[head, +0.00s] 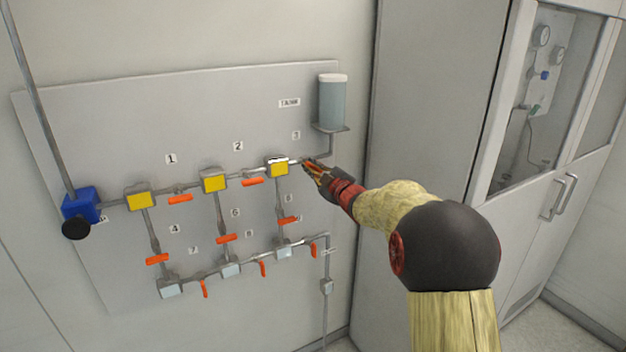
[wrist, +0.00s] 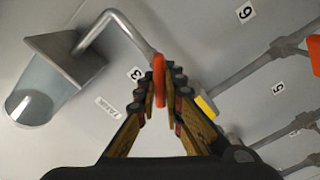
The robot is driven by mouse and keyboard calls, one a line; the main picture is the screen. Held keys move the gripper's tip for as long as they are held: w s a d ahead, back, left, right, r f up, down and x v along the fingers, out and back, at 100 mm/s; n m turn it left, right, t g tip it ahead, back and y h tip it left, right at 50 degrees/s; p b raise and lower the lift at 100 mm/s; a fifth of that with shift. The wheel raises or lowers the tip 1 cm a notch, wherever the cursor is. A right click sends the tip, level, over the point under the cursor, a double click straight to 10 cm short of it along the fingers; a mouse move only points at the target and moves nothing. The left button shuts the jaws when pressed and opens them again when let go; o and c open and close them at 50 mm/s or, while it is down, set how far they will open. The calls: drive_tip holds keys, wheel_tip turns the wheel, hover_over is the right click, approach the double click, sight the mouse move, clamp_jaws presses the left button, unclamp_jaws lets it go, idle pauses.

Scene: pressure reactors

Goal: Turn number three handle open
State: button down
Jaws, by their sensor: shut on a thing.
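The number three handle is orange and sits on the upper pipe just right of the third yellow block (head: 277,167). In the wrist view the number three handle (wrist: 159,82) stands between my fingertips. My gripper (head: 311,169) is shut on it, coming from the right; it also shows in the wrist view (wrist: 163,93). The fingers hide most of the handle in the head view. The label 3 (head: 296,134) is above it and shows beside the handle in the wrist view (wrist: 136,73).
Handles one (head: 180,199) and two (head: 252,182) lie along the upper pipe. Several orange handles are on the lower pipes. A cylindrical tank (head: 331,103) stands on a bracket above right of my gripper, its bent pipe close by. A cabinet (head: 440,90) is at the right.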

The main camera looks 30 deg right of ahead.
drive_tip(key=n+b, duration=0.4)
drive_tip(key=b, duration=0.1)
drive_tip(key=shift+a+f, duration=0.1)
drive_tip(key=shift+f, duration=0.3)
drive_tip(key=n+b, duration=0.3)
drive_tip(key=shift+r, duration=0.1)
drive_tip(key=shift+n, duration=0.3)
drive_tip(key=c, duration=1.9)
unclamp_jaws()
drive_tip(key=shift+s, duration=0.1)
drive_tip(key=s, duration=1.1)
drive_tip(key=shift+s+d, duration=0.2)
drive_tip(key=shift+s, duration=0.2)
